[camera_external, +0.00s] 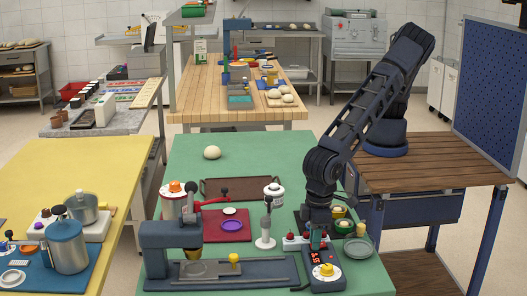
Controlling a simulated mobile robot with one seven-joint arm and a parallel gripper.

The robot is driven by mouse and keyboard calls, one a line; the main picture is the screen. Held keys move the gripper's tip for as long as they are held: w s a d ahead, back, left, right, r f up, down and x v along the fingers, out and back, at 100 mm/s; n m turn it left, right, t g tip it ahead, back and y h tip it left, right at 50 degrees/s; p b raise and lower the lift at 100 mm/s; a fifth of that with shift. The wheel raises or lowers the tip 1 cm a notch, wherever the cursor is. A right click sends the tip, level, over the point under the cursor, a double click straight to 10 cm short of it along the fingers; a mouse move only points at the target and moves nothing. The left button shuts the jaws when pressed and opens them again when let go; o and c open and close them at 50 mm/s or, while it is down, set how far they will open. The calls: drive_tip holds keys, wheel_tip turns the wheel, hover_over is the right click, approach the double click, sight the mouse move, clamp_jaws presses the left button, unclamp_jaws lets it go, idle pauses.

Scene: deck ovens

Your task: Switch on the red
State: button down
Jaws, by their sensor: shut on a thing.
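My gripper (317,236) points straight down at the right front of the green table. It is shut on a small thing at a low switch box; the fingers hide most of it. The switch box shows red parts (291,237) just left of the fingers. A dark blue control unit (335,284) with a lit red display and a yellow knob (326,270) lies just in front of the gripper. I cannot tell from this view which switch is on or off.
A blue press-like machine (170,234) stands left on the green table (270,160). A white-grey upright tool (265,228), a white jar (273,192) and a red mat (214,235) lie nearby. Small bowls (344,226) and a grey-green dish (358,249) sit right of my gripper.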

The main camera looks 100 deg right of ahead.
drive_tip(key=shift+f, duration=0.1)
drive_tip(key=c, duration=1.2)
unclamp_jaws()
drive_tip(key=shift+c, duration=0.2)
wheel_tip(320, 180, up, 11)
drive_tip(key=shift+s, duration=0.15)
